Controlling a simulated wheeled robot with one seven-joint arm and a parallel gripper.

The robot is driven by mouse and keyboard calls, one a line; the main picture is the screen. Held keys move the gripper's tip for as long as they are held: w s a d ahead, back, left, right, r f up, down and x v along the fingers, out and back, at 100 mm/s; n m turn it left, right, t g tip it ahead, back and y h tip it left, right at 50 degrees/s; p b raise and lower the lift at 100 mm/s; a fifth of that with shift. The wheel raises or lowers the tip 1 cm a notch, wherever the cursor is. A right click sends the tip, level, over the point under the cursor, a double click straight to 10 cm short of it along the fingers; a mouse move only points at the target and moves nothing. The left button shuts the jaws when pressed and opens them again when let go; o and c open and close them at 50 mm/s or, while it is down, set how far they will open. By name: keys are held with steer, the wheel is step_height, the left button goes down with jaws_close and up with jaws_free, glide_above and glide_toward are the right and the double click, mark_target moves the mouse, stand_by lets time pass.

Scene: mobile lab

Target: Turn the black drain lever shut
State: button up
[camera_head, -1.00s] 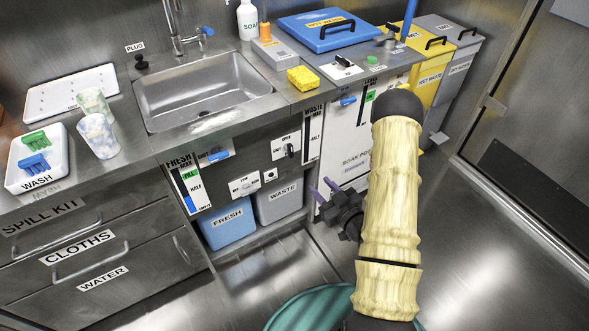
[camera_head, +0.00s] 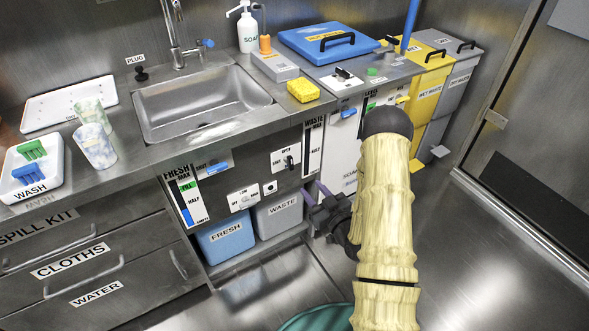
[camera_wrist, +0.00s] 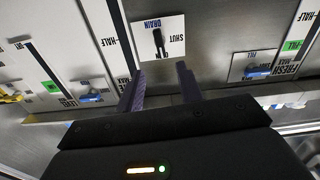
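The black drain lever (camera_head: 289,161) sits on a white plate marked OPEN and SHUT, on the steel front panel below the sink. In the wrist view the lever (camera_wrist: 158,40) stands roughly upright in the picture on its plate (camera_wrist: 175,26), with the lettering turned over. I cannot tell for certain which mark it points to. My gripper (camera_head: 317,190) is below and to the right of the lever in the head view. In the wrist view my gripper (camera_wrist: 160,88) shows two purple fingers apart, with nothing between them. The lever is beyond the fingertips, apparently not touched.
The blue FRESH bin (camera_head: 226,239) and grey WASTE bin (camera_head: 278,214) stand under the panel. A LOW switch plate (camera_head: 243,198) and blue fill tap (camera_head: 217,167) are left of the lever. The WASTE gauge (camera_head: 313,146) is close on its right. Open floor lies in front.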

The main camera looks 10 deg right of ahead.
mark_target(292, 165)
steer(key=b+x, duration=0.1)
steer(key=x, duration=1)
steer(key=shift+w, duration=0.15)
jaws_close()
